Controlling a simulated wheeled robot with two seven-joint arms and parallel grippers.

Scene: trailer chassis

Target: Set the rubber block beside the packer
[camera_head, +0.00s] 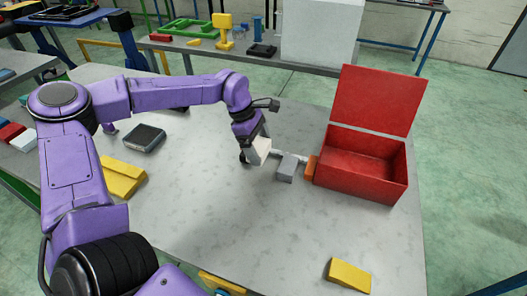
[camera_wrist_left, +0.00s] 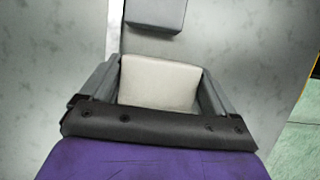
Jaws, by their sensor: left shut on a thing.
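A pale beige block, apparently the rubber block (camera_head: 259,151), is between the fingers of my left gripper (camera_head: 254,151). In the left wrist view the block (camera_wrist_left: 158,82) fills the space between the two grey fingers, and the gripper (camera_wrist_left: 155,85) is shut on it. A grey block (camera_head: 287,168), perhaps the packer, lies on the table just right of the held block; it shows at the top of the wrist view (camera_wrist_left: 155,14). A thin pale bar (camera_wrist_left: 114,30) runs beside it. I cannot tell whether the held block touches the table. My right gripper is not in view.
An open red box (camera_head: 362,178) stands right of the grey block, with an orange block (camera_head: 311,168) against its left side. A yellow wedge (camera_head: 350,275) lies near the front edge. A dark device (camera_head: 145,138) and yellow blocks (camera_head: 121,178) lie left. The table's middle front is clear.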

